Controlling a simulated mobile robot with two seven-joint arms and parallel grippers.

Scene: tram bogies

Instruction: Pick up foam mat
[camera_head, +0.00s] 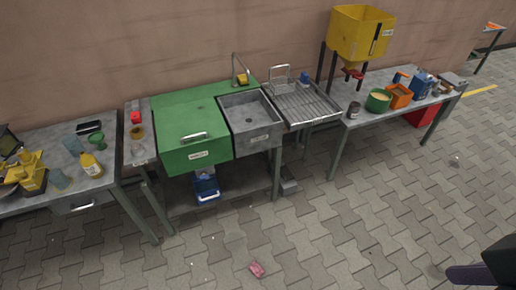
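I cannot make out a foam mat for certain. A small pinkish-red flat piece (257,269) lies alone on the paved floor at the bottom middle; it is too small to tell what it is. A black and dark purple part of my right gripper (467,274) shows at the lower right edge, above the floor and well apart from that piece. Its fingertips are not clear enough to tell open from shut. My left gripper is out of view.
A green cabinet (190,115), a grey sink (249,120) and a draining rack (303,104) stand along the wall. A left table (62,208) holds bottles and tools. A right table (345,122) holds several containers beneath a yellow hopper (352,35). The front floor is mostly clear.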

